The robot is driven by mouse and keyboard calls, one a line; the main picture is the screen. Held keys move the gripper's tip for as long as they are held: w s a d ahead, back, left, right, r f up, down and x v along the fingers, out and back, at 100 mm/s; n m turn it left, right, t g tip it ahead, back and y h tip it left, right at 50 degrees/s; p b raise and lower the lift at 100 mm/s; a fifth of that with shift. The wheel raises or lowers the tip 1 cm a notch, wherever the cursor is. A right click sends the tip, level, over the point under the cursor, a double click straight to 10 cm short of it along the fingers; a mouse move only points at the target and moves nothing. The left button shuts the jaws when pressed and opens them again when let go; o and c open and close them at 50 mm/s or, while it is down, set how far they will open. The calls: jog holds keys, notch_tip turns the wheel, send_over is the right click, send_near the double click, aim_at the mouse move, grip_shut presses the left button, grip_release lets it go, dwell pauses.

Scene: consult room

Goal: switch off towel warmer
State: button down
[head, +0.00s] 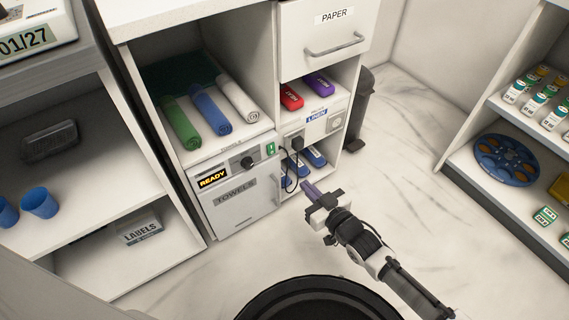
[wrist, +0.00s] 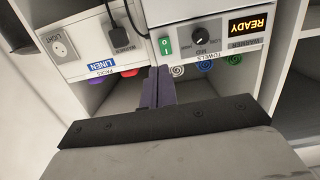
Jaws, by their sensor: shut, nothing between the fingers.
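The towel warmer (head: 240,205) is a white unit low in the cabinet, with a "TOWELS" label. Its panel carries a lit amber "READY" display (head: 213,178), a dark knob (head: 247,162) and a small green switch (head: 270,148). In the wrist view the green switch (wrist: 165,45) shows beside the knob (wrist: 198,45), and the lit display (wrist: 248,24) is at the upper right. My gripper (head: 308,188) is shut and empty, in front of the cabinet, below and right of the switch. In the wrist view its purple fingertips (wrist: 160,72) appear close under the switch, apparently apart from it.
A black plug (head: 296,143) with a hanging cord sits right of the switch, near an outlet (head: 336,121). Rolled towels (head: 210,109) lie on the shelf above. Red and purple packs (head: 291,97) lie above the plug. A dark bin (head: 362,100) stands behind right. Floor is clear around my gripper.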

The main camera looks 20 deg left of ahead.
aim_at(274, 154)
jog(key=b+x, duration=0.1)
jog(key=x, duration=1.3)
jog(key=shift+b, duration=0.4)
jog(key=shift+a, duration=0.1)
jog(key=shift+w+a, duration=0.1)
